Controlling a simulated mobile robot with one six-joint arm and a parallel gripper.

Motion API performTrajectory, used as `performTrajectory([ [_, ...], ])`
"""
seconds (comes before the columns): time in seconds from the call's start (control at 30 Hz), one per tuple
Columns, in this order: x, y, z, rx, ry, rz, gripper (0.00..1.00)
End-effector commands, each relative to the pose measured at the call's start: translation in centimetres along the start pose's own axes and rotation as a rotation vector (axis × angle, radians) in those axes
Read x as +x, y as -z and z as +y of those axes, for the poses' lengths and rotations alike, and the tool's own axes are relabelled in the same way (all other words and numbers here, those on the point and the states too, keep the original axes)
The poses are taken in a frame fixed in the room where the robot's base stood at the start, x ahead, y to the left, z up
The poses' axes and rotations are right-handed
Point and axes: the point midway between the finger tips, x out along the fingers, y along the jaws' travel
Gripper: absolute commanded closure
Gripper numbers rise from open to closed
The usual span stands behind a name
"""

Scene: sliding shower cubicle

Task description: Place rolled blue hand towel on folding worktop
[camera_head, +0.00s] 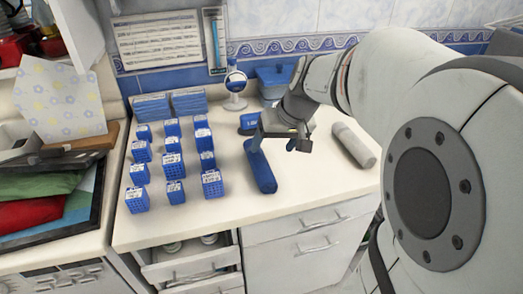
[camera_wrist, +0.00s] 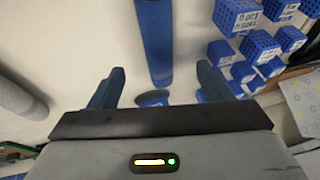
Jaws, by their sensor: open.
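A long blue roll (camera_head: 262,170), which looks like the rolled hand towel, lies on the pale worktop (camera_head: 300,192), right of the blue boxes. My gripper (camera_head: 274,146) is over the worktop at the roll's far end, open and empty. In the wrist view the roll (camera_wrist: 154,40) lies beyond and between the two spread fingers (camera_wrist: 162,80), not held. I cannot tell the exact height of the fingers above it. I cannot tell whether this pale surface is the folding worktop.
Several small blue boxes (camera_head: 173,164) stand in rows to the left. A white cylinder (camera_head: 353,145) lies to the right. A blue tub (camera_head: 274,82), a round white-and-blue stand (camera_head: 235,84) and a dark blue item (camera_head: 249,122) are behind. An open drawer (camera_head: 190,264) is below.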

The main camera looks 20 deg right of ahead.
Motion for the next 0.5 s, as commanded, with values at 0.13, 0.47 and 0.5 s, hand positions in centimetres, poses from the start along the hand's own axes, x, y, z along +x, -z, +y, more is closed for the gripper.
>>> performTrajectory([
  [0.13,-0.1,-7.0,-1.5,-0.032,-0.072,-0.079,0.28],
  [0.47,0.4,-15.8,-2.4,-0.066,-0.203,-0.157,0.28],
  [0.5,0.4,-15.9,-2.4,-0.065,-0.204,-0.158,0.28],
])
